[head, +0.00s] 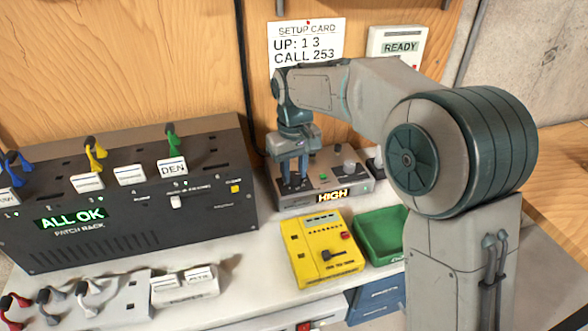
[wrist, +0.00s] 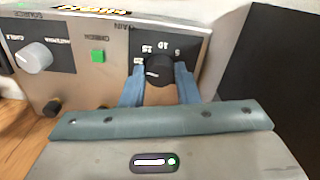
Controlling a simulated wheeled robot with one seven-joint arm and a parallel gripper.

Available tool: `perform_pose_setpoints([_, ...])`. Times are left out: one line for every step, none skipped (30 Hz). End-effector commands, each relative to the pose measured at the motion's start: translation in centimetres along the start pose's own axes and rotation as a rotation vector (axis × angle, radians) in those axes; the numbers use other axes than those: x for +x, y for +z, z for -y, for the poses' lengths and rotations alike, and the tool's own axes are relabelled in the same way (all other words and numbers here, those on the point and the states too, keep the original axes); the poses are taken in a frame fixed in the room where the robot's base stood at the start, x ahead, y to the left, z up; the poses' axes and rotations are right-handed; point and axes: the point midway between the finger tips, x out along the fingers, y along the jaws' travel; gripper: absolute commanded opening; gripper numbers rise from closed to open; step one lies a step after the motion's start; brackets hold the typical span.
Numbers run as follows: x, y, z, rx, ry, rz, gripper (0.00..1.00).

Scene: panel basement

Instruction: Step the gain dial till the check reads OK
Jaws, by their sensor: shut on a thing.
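The black gain dial (wrist: 158,70) sits on the grey box (wrist: 60,75), inverted in the wrist view, with numbers printed around it. Its white pointer mark faces left in that view. My gripper (wrist: 159,86) has its two blue fingers on either side of the dial, shut on it. In the head view my gripper (head: 294,186) points down onto the left end of the box, and the fingers hide the dial there. The check display (head: 332,195) on the box front reads HIGH in amber.
A green check button (wrist: 98,56) and a white source knob (wrist: 35,57) share the panel. The patch rack (head: 130,215), reading ALL OK, stands close left. A yellow device (head: 310,265) and a green tray (head: 375,245) lie in front. A setup card (head: 306,43) hangs behind.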

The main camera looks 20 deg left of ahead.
Motion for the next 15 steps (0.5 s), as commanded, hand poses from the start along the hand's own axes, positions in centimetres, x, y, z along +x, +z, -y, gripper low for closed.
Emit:
perform_pose_setpoints([-0.04, -0.01, 0.04, 0.002, 0.0, -0.001, 0.06])
perform_pose_setpoints([-0.05, -0.01, 0.04, 0.005, -0.001, -0.001, 0.06])
perform_pose_setpoints([-0.06, -0.01, 0.05, 0.01, -0.001, -0.001, 0.06])
perform_pose_setpoints([-0.07, -0.02, 0.05, 0.016, -0.001, -0.001, 0.06])
perform_pose_setpoints([-0.08, -0.02, 0.06, 0.023, -0.001, -0.001, 0.06])
perform_pose_setpoints([-0.09, -0.02, 0.06, 0.035, -0.001, -0.001, 0.06])
perform_pose_setpoints([-0.1, -0.02, 0.07, 0.047, -0.001, 0.0, 0.06])
perform_pose_setpoints([-0.11, -0.02, 0.08, 0.059, -0.001, 0.0, 0.06])
perform_pose_setpoints([-0.13, -0.02, 0.09, 0.079, -0.001, 0.0, 0.06])
perform_pose_setpoints([-0.14, -0.03, 0.09, 0.095, -0.001, 0.0, 0.06])
perform_pose_setpoints([-0.15, -0.03, 0.09, 0.115, -0.001, 0.0, 0.06])
perform_pose_setpoints([-0.16, -0.04, 0.09, 0.141, -0.001, -0.001, 0.06])
perform_pose_setpoints([-0.17, -0.04, 0.09, 0.162, 0.0, -0.001, 0.06])
perform_pose_setpoints([-0.18, -0.04, 0.08, 0.186, 0.0, -0.001, 0.06])
perform_pose_setpoints([-0.19, -0.05, 0.07, 0.218, -0.001, -0.001, 0.06])
